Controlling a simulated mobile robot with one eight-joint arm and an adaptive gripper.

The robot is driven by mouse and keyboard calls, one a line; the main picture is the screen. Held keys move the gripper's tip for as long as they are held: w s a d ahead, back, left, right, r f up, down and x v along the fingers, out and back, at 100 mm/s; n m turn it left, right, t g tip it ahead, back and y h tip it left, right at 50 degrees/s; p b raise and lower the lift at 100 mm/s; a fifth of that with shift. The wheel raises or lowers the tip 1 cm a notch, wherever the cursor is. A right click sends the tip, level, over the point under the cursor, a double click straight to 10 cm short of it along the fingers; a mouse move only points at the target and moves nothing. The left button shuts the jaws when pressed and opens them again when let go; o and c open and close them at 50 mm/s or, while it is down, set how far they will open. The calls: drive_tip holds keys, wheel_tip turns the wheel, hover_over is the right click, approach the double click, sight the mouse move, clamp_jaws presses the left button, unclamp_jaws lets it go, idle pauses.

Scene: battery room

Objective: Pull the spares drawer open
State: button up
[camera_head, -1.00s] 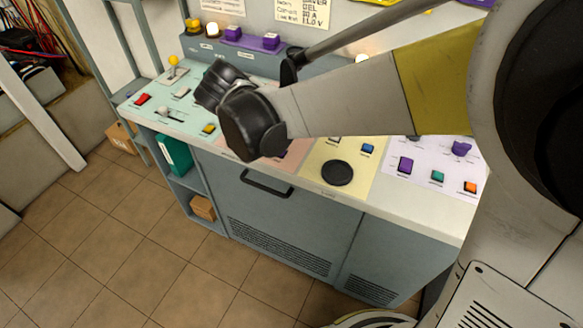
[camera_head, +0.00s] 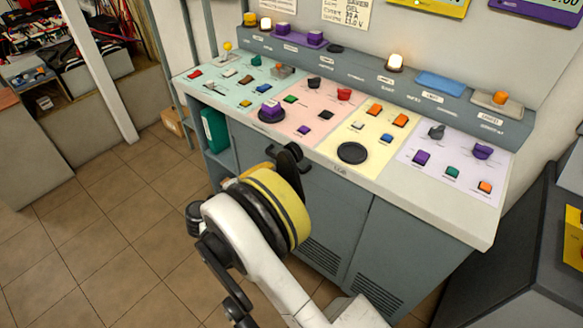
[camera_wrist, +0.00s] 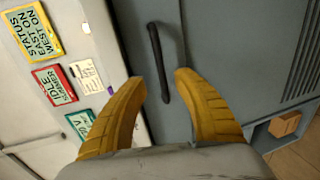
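The drawer (camera_wrist: 135,40) is a grey front under the console's counter, with a dark bar handle (camera_wrist: 158,60). It looks flush with the cabinet. The handle's near end lies between the fingertips in the picture, one finger on each side. I see no clear contact, and the depth left to the handle is hard to tell.
The counter (camera_head: 425,215) with buttons and knobs overhangs the front. Vents (camera_wrist: 303,65) lie below the drawer. An open shelf beside it holds a teal binder (camera_head: 214,130) and an orange-brown box (camera_wrist: 285,124). A dark cabinet (camera_head: 530,250) stands at right. Tiled floor is clear at left.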

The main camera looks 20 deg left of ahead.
sight(286, 161)
drive_tip(key=b+x, duration=0.2)
drive_tip(key=x, duration=0.7)
drive_tip(key=shift+b, duration=0.4)
drive_tip(key=shift+r, duration=0.1)
clamp_jaws()
